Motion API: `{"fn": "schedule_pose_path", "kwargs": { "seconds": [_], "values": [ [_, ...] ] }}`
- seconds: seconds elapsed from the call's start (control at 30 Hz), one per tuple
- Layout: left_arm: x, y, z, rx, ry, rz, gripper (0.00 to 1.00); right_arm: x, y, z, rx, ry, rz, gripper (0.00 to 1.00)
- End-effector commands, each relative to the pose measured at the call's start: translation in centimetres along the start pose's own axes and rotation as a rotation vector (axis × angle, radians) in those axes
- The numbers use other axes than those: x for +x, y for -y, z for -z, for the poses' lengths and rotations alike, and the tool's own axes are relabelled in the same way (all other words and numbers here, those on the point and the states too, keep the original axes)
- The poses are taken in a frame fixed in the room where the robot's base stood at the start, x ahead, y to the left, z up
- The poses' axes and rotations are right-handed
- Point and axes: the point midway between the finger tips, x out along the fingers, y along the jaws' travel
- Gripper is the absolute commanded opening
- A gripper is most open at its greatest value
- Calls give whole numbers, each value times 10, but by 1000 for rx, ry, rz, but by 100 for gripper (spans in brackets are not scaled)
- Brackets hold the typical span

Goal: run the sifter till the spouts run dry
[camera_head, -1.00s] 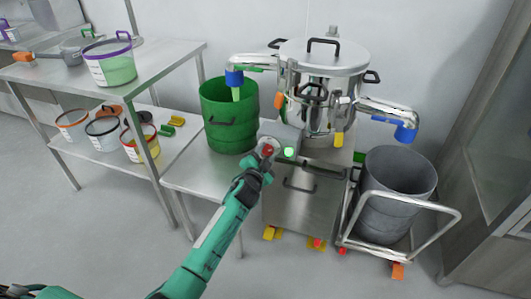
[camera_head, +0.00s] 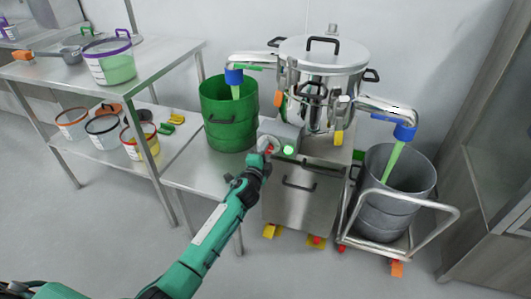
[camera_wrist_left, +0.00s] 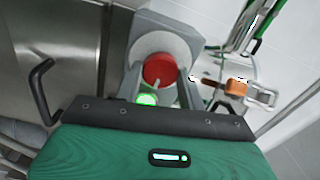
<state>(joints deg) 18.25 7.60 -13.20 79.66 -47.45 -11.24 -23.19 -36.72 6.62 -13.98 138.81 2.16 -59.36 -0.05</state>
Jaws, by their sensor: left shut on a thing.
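The steel sifter (camera_head: 322,57) stands on a steel cabinet. Its left blue-ended spout (camera_head: 234,76) drops a short green stream into the green drum (camera_head: 230,128). Its right blue-ended spout (camera_head: 404,132) pours a long green stream (camera_head: 393,162) into the grey drum (camera_head: 385,215). My left gripper (camera_head: 268,150) is at the control box on the cabinet. In the left wrist view its fingers are shut on the red knob (camera_wrist_left: 160,70), with a lit green button (camera_wrist_left: 146,99) just below it. My right gripper is in neither view.
The grey drum sits in a wheeled trolley (camera_head: 432,240) at the right. A steel table (camera_head: 150,55) at the left holds a purple-rimmed tub (camera_head: 108,65) and a scoop; several tubs stand on its lower shelf. Open floor lies in front.

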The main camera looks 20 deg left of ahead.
Motion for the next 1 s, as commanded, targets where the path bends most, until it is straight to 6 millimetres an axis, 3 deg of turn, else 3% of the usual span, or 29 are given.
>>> {"fn": "schedule_pose_path", "kwargs": {
  "seconds": [0.4, 0.43, 0.53, 0.87, 1.0],
  "values": [
    [0, -1, 1, 10, -1, -2, 17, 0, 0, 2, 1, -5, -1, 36],
    [0, -1, 0, 10, -1, -2, 41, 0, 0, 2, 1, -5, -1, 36],
    [0, -1, 0, 10, -1, -2, 61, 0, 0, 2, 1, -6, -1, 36],
    [-2, 0, 0, 8, 0, -1, 61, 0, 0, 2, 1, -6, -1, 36],
    [-13, 0, 0, 8, -1, -1, 61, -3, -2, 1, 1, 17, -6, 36]
  ]
}}
